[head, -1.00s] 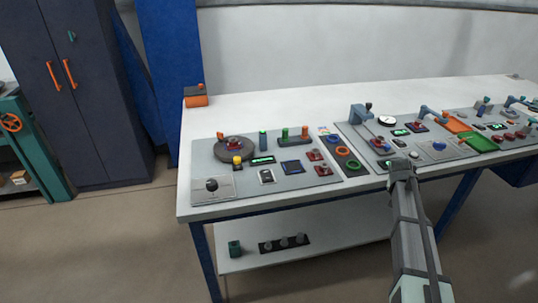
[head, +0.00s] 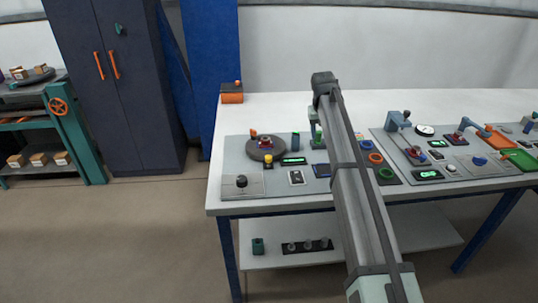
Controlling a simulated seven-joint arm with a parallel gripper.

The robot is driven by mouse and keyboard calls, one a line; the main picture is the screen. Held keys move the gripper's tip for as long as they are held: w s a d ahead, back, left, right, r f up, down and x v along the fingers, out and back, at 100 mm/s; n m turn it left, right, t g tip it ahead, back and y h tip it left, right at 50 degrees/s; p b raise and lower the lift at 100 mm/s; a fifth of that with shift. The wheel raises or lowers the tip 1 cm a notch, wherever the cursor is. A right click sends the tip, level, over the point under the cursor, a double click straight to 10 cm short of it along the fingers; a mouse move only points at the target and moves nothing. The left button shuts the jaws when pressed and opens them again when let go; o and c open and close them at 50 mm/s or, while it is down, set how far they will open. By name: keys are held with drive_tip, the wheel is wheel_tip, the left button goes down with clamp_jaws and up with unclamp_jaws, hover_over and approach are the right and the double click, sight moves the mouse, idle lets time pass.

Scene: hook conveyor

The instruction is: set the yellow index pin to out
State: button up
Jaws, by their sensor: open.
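The yellow index pin (head: 268,161) shows as a small yellow knob on a dark base, in the head view. It sits at the front edge of the round dark turntable (head: 263,151) on the left panel. How far it is pulled out or pushed in is too small to tell. My gripper (head: 321,88) is at the far end of my raised arm, above and to the right of the pin and apart from it. Its fingers are small and hard to make out, and I see nothing held.
The left panel (head: 232,152) also carries a black knob (head: 241,181), a green display (head: 293,161), and a blue-grey peg (head: 295,141). My arm covers its right part. An orange box (head: 232,94) stands at the back left.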

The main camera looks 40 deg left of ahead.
sight(269, 157)
drive_tip(key=s+a+r+n+g, duration=0.3)
drive_tip(key=s+a+r+n, duration=0.1)
drive_tip(key=s+a, duration=0.95)
drive_tip(key=f, duration=1.3)
drive_tip(key=shift+w+a+f, duration=0.2)
drive_tip(key=shift+a+f, duration=0.15)
drive_tip(key=shift+a, duration=0.05)
clamp_jaws()
